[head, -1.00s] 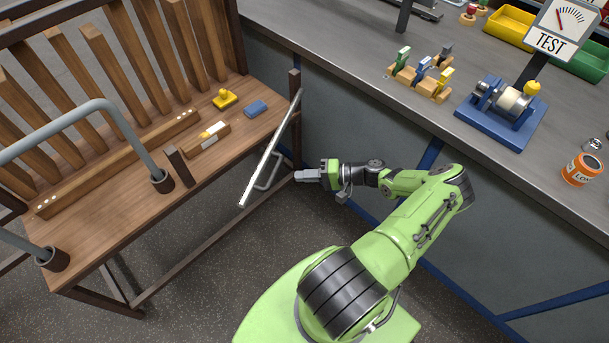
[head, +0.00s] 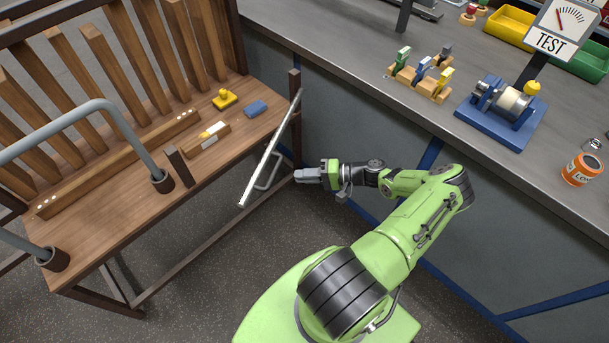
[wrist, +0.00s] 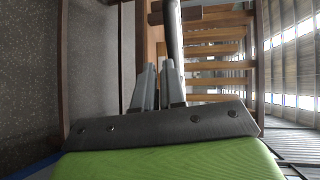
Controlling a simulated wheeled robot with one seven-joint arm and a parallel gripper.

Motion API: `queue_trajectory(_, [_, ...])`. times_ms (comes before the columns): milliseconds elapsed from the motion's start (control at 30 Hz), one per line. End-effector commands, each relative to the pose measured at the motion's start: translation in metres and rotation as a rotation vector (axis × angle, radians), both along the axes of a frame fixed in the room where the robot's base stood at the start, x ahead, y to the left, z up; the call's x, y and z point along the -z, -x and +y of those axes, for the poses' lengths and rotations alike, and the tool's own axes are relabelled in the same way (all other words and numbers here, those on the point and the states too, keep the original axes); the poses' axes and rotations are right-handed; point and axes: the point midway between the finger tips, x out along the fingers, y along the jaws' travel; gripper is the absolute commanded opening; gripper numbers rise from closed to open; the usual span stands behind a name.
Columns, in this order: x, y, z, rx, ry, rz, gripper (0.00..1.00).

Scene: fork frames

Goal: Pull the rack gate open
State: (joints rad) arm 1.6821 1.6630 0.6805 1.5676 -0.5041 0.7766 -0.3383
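The rack gate (head: 270,150) is a thin panel with a pale top edge. It stands at the right end of the wooden rack, angled out from its post (head: 294,82). A grey bar handle (head: 274,176) is on its right-hand face. My gripper (head: 297,174) is to the right of the handle with its fingers pointing left; a small gap shows between them in the head view. In the wrist view my gripper (wrist: 159,72) has its two fingers close together, with nothing clearly held between them. A dark bar (wrist: 173,35) lies beyond the fingertips.
The wooden rack shelf (head: 110,225) holds a yellow stamp-like piece (head: 224,99) and a blue block (head: 256,108). A grey workbench (head: 330,40) runs along the back and right, behind my arm. Open floor (head: 215,285) lies below the gate.

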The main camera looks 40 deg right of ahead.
Motion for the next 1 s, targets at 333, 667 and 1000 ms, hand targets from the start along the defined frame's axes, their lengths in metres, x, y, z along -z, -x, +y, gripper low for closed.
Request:
queue_trajectory(333, [0.0,0.0,0.0,0.0,0.0,0.0,0.42])
queue_trajectory(667, [-0.006,0.023,-0.021,0.006,0.004,0.002,0.42])
queue_trajectory(1000, [-0.025,0.093,-0.082,0.006,0.002,-0.001,0.42])
